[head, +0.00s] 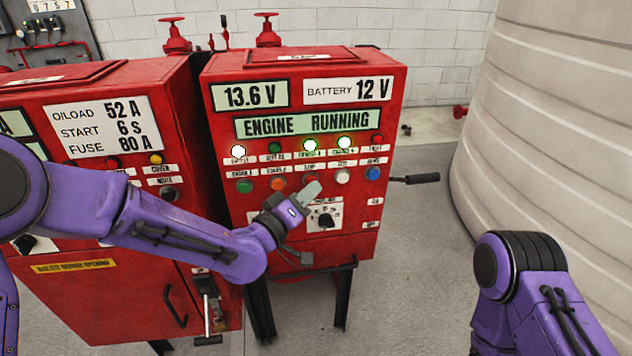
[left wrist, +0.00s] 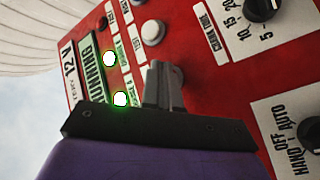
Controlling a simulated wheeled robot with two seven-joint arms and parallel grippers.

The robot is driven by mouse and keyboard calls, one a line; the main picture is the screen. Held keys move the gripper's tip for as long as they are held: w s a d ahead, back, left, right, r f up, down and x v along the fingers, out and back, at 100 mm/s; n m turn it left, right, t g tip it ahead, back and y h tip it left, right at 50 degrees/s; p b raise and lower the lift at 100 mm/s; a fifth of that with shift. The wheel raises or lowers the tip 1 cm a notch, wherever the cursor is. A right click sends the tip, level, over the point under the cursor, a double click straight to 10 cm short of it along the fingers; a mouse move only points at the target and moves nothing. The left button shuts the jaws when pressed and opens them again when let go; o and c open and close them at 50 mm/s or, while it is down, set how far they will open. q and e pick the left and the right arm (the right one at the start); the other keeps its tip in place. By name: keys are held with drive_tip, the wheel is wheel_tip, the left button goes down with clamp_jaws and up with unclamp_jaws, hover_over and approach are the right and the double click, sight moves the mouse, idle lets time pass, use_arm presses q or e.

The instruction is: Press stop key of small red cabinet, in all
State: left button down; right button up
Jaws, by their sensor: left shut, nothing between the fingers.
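The small red cabinet (head: 300,70) stands in the middle of the head view. Its display (head: 305,124) reads ENGINE RUNNING. My left gripper (head: 311,189) is shut and empty, its fingertips at the lower button row, just under the middle label. They cover the middle key in the head view. My right gripper is out of view.
A white button (head: 343,176) and blue button (head: 373,173) sit right of my fingertips, an orange button (head: 277,183) left. A rotary knob (head: 326,220) is below. A larger red cabinet (head: 100,85) stands left, a pale ribbed tank (head: 550,110) right. A black lever (head: 415,179) sticks out.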

use_arm(q)
drive_tip(key=shift+w, duration=0.25)
idle(0.3)
drive_tip(key=shift+s+d, duration=0.1)
drive_tip(key=shift+s, duration=0.75)
drive_tip(key=s, duration=0.2)
drive_tip(key=s+d, duration=0.1)
drive_tip(key=s, duration=0.1)
drive_tip(key=shift+s+b, duration=0.4)
